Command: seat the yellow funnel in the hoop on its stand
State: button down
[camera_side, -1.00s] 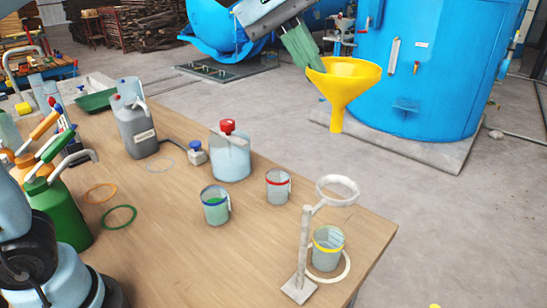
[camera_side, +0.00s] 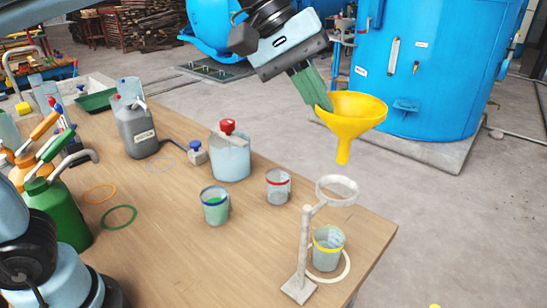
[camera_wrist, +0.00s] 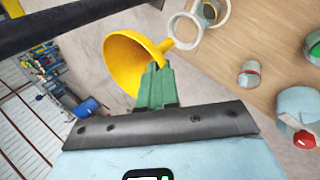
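The yellow funnel (camera_side: 352,112) hangs in the air with its wide mouth up and its spout down, tilted slightly. My gripper (camera_side: 322,98) is shut on the funnel's rim at its left side; the green fingers also show at the rim in the wrist view (camera_wrist: 156,85). The white hoop (camera_side: 337,190) sits at the top of its stand (camera_side: 304,245) at the table's right corner. The spout tip is above the hoop, apart from it. In the wrist view the funnel (camera_wrist: 130,58) points its spout toward the hoop (camera_wrist: 184,32).
A yellow-banded cup (camera_side: 327,250) stands below the hoop. A red-banded cup (camera_side: 278,187), a blue-banded cup (camera_side: 215,206) and a red-capped jar (camera_side: 230,155) stand to the left. A blue tank (camera_side: 430,65) is behind. The air around the funnel is clear.

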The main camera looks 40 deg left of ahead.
jog(key=shift+f, duration=0.15)
notch_tip(320, 180, down, 9)
jog(key=shift+f, duration=0.2)
dwell(1.2)
dwell(0.4)
jog(key=c, duration=1.3)
grip_release()
jog(key=v, duration=1.2)
